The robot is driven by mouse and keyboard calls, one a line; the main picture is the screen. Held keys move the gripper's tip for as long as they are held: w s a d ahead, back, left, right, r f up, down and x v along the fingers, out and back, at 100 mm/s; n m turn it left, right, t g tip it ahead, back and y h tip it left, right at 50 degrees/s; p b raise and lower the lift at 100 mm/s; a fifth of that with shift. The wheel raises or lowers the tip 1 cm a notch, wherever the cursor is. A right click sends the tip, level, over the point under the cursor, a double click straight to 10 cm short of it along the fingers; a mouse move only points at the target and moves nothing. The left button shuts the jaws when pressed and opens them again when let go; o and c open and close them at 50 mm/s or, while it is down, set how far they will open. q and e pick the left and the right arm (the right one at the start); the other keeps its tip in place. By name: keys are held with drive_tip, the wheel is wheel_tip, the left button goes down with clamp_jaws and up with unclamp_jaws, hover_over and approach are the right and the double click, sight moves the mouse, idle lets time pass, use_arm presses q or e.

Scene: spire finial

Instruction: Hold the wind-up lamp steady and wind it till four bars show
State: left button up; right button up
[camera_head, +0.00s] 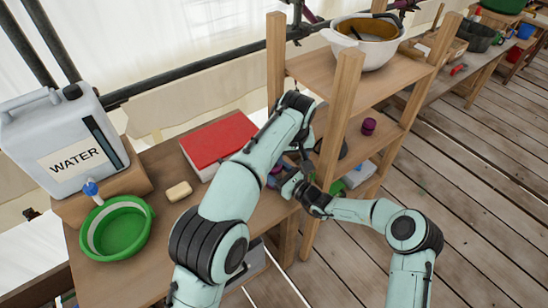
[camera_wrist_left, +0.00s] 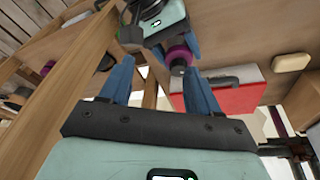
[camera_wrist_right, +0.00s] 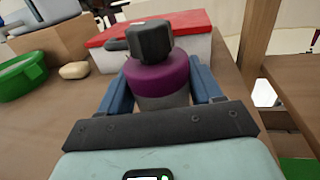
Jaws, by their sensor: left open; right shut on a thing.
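The wind-up lamp shows in the right wrist view as a grey body with a purple band (camera_wrist_right: 158,75) and a dark knob on top. It stands upright between the blue fingers of my right gripper (camera_wrist_right: 161,82), which is shut on it. My left gripper (camera_wrist_left: 157,72) is open and empty; in the left wrist view the lamp (camera_wrist_left: 179,54) lies just beyond its fingertips, nearer the right-hand finger. In the head view my left arm mostly hides the lamp. I see no charge bars on it.
A white box with a red lid (camera_head: 219,143) stands behind. A soap-like block (camera_head: 178,191), green basin (camera_head: 117,229) and water container (camera_head: 65,140) are at left. A wooden shelf post (camera_head: 337,145) stands close on the right; a purple item (camera_head: 368,126) sits on the shelf.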

use_arm(q)
drive_tip(key=w+a+r+n+t+y, duration=0.1)
drive_tip(key=w+a+r, duration=0.1)
drive_tip(key=a, duration=0.2)
drive_tip(key=x, duration=1.1)
drive_tip(key=shift+w+f, duration=0.15)
drive_tip(key=shift+w, duration=0.2)
drive_tip(key=c, duration=1.1)
